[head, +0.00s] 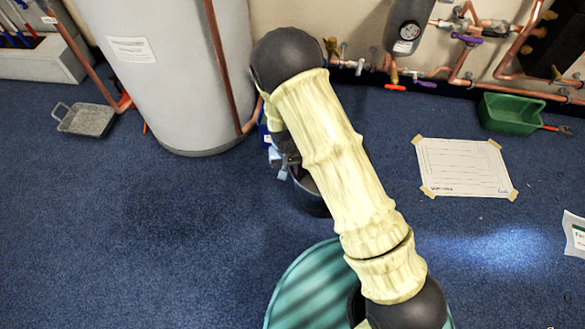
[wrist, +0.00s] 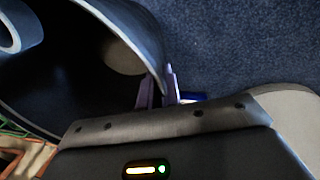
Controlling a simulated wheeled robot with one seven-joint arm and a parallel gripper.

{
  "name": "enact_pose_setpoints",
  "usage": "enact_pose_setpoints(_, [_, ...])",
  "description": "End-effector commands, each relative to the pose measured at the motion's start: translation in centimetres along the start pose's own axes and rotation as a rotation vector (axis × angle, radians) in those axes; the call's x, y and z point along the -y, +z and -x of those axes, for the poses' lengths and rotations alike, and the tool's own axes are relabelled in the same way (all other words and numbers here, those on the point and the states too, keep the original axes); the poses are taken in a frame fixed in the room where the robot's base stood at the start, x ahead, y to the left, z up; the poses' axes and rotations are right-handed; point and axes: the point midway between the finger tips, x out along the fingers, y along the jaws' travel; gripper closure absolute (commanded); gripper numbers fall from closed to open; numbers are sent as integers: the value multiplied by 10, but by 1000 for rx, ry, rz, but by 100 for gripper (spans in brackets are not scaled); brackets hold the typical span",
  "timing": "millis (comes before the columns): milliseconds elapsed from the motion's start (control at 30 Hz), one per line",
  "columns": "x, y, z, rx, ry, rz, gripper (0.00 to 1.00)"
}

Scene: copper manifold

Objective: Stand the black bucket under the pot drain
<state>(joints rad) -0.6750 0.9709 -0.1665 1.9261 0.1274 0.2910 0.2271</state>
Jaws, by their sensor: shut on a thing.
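The black bucket (head: 309,198) shows in part beside my arm in the head view; my arm hides much of it. In the wrist view its dark hollow inside (wrist: 95,75) fills the left side. My gripper (head: 283,167) is shut on the bucket's rim; in the wrist view the two fingers (wrist: 158,88) pinch the wall. I cannot tell whether the bucket touches the floor. A dark grey pot (head: 408,27) hangs on the back wall.
A tall grey cylinder (head: 180,60) stands left of my gripper. A green tray (head: 510,114) lies by the wall at right. A taped paper sheet (head: 464,168) lies on the blue floor. A metal pan (head: 86,120) is at far left. Floor below the pot looks clear.

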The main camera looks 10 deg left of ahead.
Motion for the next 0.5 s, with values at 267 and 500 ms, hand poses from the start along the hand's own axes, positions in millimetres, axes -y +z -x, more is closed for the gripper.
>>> enact_pose_setpoints(267, [0, 0, 0, -1, 0, 0, 100])
enact_pose_setpoints(500, [-5, -2, 6, -1, -1, -6, 100])
